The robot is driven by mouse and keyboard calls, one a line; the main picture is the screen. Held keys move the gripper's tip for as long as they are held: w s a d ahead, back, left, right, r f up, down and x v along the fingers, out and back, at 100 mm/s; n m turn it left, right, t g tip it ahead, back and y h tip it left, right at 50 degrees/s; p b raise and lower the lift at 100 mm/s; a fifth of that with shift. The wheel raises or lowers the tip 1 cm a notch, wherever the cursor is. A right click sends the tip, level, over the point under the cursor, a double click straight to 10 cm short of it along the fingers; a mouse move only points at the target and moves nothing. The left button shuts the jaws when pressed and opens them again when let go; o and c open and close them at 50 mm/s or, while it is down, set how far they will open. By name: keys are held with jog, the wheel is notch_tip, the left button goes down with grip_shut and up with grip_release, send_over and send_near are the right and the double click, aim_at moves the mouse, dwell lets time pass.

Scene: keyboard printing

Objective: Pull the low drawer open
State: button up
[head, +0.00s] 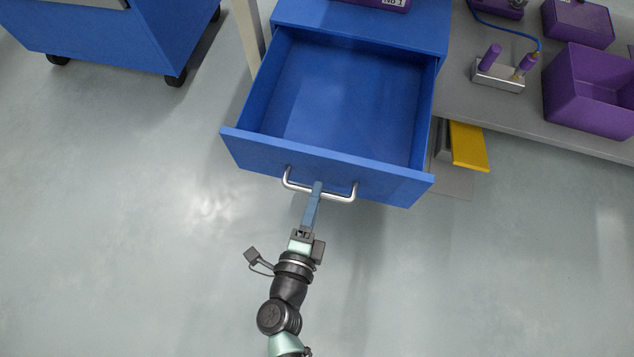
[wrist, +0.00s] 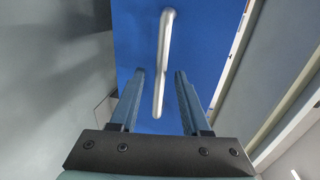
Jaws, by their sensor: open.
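The blue drawer (head: 350,100) is pulled far out of its blue cabinet (head: 400,28), and its inside looks empty. Its silver bar handle (head: 341,197) is on the drawer front (head: 385,182). My gripper (head: 317,187) is at the handle's middle. In the wrist view, the handle (wrist: 162,62) runs down between the two fingers of my gripper (wrist: 158,85), with a gap on each side. The fingers are open and hold nothing. The head view does not show the finger gap clearly.
A blue wheeled cart (head: 110,40) stands at the upper left. A grey bench (head: 520,115) at the right carries purple bins (head: 590,92) and a metal block with purple plugs (head: 497,75). A yellow piece (head: 468,147) sits under the bench edge. The floor in front of the drawer is clear.

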jog(key=p+v, duration=0.3)
jog(key=v, duration=0.8)
jog(key=shift+p, duration=0.3)
